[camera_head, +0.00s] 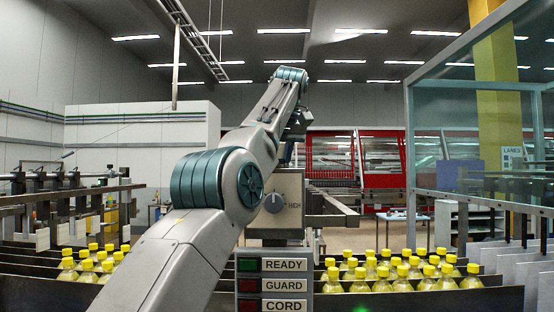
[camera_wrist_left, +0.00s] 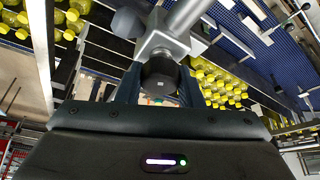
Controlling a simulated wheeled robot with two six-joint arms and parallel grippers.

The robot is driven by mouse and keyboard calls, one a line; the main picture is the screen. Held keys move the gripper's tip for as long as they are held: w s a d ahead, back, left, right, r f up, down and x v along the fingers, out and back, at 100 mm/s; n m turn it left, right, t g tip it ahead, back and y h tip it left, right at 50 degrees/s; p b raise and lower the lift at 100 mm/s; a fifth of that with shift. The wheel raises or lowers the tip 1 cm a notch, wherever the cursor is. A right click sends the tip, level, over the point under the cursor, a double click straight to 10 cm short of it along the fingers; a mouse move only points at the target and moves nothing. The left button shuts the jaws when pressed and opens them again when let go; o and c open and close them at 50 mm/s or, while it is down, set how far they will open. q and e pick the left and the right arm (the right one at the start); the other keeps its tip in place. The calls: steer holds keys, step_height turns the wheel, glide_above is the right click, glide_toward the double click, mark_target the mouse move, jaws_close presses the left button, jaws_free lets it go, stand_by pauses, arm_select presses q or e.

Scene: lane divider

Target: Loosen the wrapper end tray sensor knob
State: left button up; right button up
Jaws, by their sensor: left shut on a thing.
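In the left wrist view a dark round knob (camera_wrist_left: 160,74) sits on a grey metal clamp (camera_wrist_left: 162,42) on a slanting metal rod (camera_wrist_left: 188,14). My left gripper (camera_wrist_left: 159,88) has one finger on each side of the knob and is shut on it. In the head view my left arm reaches up and away across the middle. Its gripper (camera_head: 298,124) is small and partly hidden behind the arm, and the knob cannot be made out there. My right gripper is in neither view.
A dial panel (camera_head: 285,206) and a sign reading READY, GUARD and CORD (camera_head: 286,264) stand just right of my arm. Yellow-capped bottles (camera_head: 402,274) fill lanes on both sides between dark dividers. A glass enclosure (camera_head: 450,130) is at the right.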

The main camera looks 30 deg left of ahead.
arm_select(q)
steer(key=shift+n+p, duration=0.35)
steer(key=shift+n, duration=0.15)
steer(key=shift+n+g+p, duration=0.35)
steer(key=shift+n+g, duration=0.05)
steer(key=shift+n, duration=0.3)
steer(key=o, duration=1)
steer(key=shift+c, duration=0.2)
